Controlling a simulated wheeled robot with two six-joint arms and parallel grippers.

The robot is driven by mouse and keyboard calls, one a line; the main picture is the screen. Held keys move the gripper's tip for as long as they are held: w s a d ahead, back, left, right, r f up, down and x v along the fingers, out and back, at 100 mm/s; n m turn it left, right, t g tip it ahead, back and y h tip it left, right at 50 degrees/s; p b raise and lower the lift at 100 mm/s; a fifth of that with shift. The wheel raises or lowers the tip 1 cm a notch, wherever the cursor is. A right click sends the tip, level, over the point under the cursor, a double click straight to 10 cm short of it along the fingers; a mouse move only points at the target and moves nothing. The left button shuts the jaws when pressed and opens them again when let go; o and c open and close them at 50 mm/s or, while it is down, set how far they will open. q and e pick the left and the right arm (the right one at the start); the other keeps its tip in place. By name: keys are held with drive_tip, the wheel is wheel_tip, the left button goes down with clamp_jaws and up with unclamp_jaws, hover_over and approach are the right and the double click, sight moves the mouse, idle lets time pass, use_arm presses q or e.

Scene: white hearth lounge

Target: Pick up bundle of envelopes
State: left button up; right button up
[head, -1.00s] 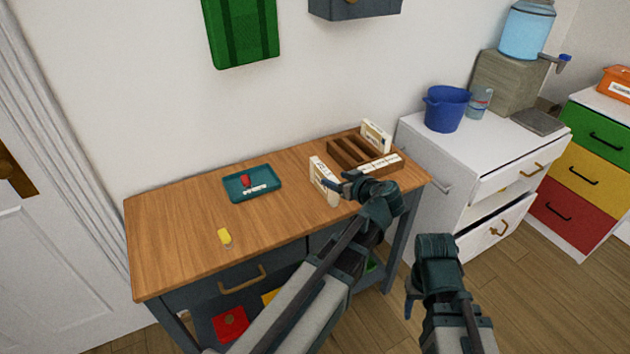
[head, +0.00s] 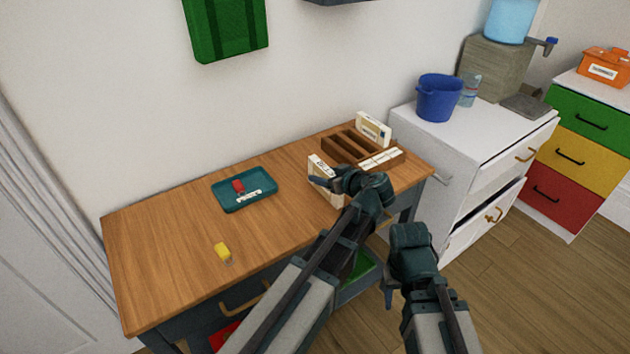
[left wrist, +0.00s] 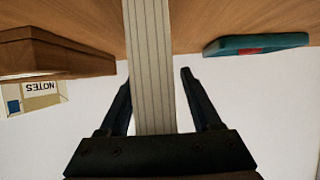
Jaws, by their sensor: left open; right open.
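The bundle of envelopes (head: 321,169) stands upright on the wooden table (head: 165,235), left of the wooden organizer. In the left wrist view the bundle (left wrist: 151,60) is a pale stack with dark lines along its edges. My left gripper (left wrist: 156,82) is open there, with one finger on each side of the bundle and a gap visible at least on the right. In the head view the left gripper (head: 328,183) overlaps the bundle and hides part of it. My right gripper (head: 389,292) is open and empty, low in front of the table's right end.
The wooden organizer (head: 340,155) has a NOTES box (left wrist: 38,95) behind it. A teal tray (head: 262,201) with small items and a yellow object (head: 222,251) lie to the left. A white cabinet (head: 410,120) with a blue bucket (head: 438,98) stands right.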

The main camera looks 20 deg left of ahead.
use_arm(q)
drive_tip(key=shift+d, duration=0.2)
clamp_jaws()
drive_tip(key=shift+a, duration=0.1)
drive_tip(key=shift+r, duration=0.2)
